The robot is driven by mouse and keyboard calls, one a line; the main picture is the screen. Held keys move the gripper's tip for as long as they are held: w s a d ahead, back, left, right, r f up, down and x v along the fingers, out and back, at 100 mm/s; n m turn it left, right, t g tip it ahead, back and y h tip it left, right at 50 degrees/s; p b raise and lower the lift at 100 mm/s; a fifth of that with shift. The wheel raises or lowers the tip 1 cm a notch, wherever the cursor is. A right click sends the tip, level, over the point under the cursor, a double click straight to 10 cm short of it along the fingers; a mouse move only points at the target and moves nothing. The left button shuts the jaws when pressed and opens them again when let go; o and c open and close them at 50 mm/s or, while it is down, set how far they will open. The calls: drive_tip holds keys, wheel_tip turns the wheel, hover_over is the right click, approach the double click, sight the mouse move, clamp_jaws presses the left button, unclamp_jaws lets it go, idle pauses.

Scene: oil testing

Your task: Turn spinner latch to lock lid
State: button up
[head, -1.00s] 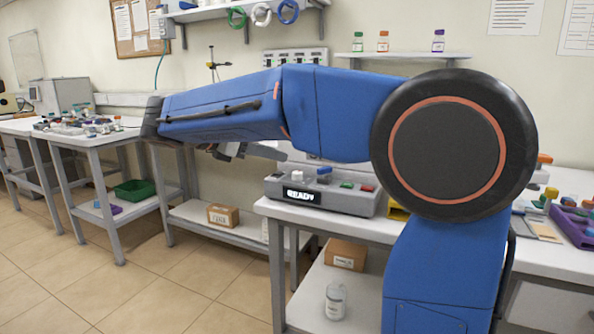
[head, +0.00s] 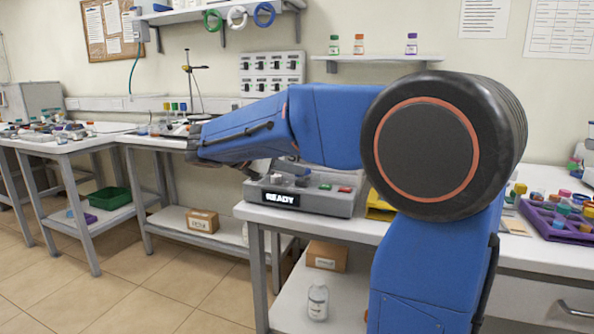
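The spinner is a grey box (head: 330,206) on the near white table, with a lit display (head: 280,198) reading READY. A green and a red button (head: 345,189) sit on its top right. My blue arm crosses in front of and above it. The lid and the latch cannot be made out clearly there.
A yellow tray (head: 379,207) stands right of the spinner. A purple rack (head: 545,226) with coloured caps lies at far right. A stand (head: 192,82) and several bottles are on the table behind. A box (head: 327,256) and a bottle (head: 318,300) sit on the lower shelf.

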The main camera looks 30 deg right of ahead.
drive_tip(key=shift+x, duration=1.55)
clamp_jaws()
drive_tip(key=shift+w+m+g, duration=0.1)
drive_tip(key=shift+m+g, duration=0.2)
drive_tip(key=m+g, duration=0.2)
drive_tip(key=g, duration=0.1)
drive_tip(key=shift+w+m, duration=0.3)
drive_tip(key=shift+w+d+m+g+y, duration=0.15)
drive_tip(key=shift+m+g+y, duration=0.2)
drive_tip(key=shift+m+g, duration=0.8)
drive_tip(key=shift+w+m+g+y, duration=0.15)
drive_tip(key=shift+m+g+y, duration=0.2)
drive_tip(key=shift+m+g, duration=0.75)
drive_tip(key=shift+g, duration=0.25)
